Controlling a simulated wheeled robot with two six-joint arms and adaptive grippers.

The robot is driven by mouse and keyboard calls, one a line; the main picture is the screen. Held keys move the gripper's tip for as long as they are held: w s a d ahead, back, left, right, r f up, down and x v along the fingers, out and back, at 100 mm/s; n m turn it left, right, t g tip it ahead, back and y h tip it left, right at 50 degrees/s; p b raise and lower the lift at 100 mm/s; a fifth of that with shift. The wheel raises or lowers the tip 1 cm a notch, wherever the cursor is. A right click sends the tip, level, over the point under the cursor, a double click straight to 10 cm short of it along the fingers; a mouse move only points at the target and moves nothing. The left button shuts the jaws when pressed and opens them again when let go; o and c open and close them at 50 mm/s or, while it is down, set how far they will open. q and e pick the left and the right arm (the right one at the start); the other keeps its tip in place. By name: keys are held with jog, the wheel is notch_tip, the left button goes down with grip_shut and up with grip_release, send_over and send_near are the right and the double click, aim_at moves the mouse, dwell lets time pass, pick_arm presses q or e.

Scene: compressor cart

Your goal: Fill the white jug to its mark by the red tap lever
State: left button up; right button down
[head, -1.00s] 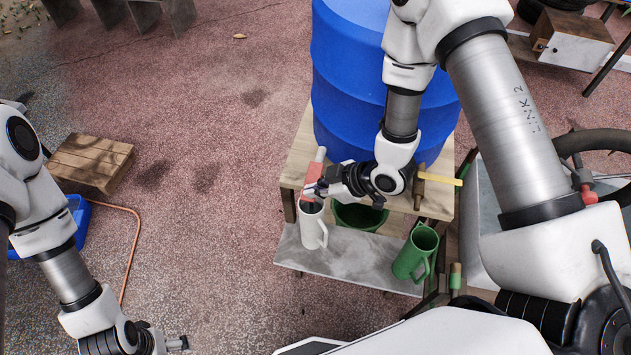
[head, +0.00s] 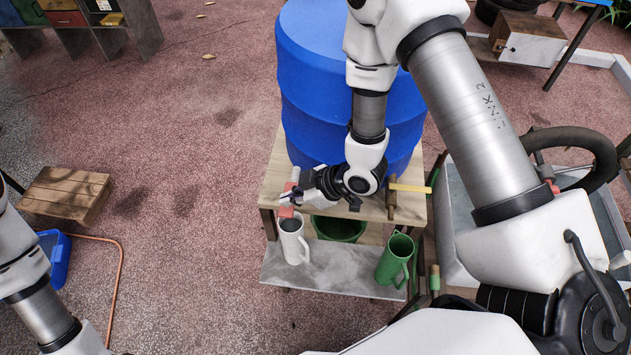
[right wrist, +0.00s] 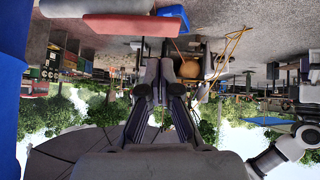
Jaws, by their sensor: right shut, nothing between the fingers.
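The white jug (head: 291,244) stands upright on the grey lower shelf, below the red tap lever (head: 287,212). The jug's opening looks dark; I cannot make out its mark or the level inside. The lever has a pale end and also shows in the right wrist view (right wrist: 112,27). My right gripper (head: 286,199) is shut and empty, right at the lever above the jug. I cannot tell whether it touches the lever. The gripper hides part of the lever. My left arm enters at the lower left, with its gripper out of view.
A blue barrel (head: 310,90) stands on the wooden stand (head: 276,185). A yellow lever (head: 410,188) sits to the right. A wooden crate (head: 65,194) is at left on open ground.

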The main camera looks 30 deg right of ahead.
pick_arm(q)
jog(key=b, duration=0.1)
jog(key=f+b, duration=0.1)
jog(key=b, duration=0.1)
jog(key=shift+s+f, duration=0.25)
jog(key=shift+f, duration=0.05)
pick_arm(e)
jog(key=v, duration=1)
jog(key=shift+d+r, duration=0.15)
jog(key=shift+r, duration=0.3)
pick_arm(q)
jog(key=shift+w, duration=0.1)
pick_arm(e)
jog(key=shift+w, duration=0.15)
jog(key=shift+f, duration=0.1)
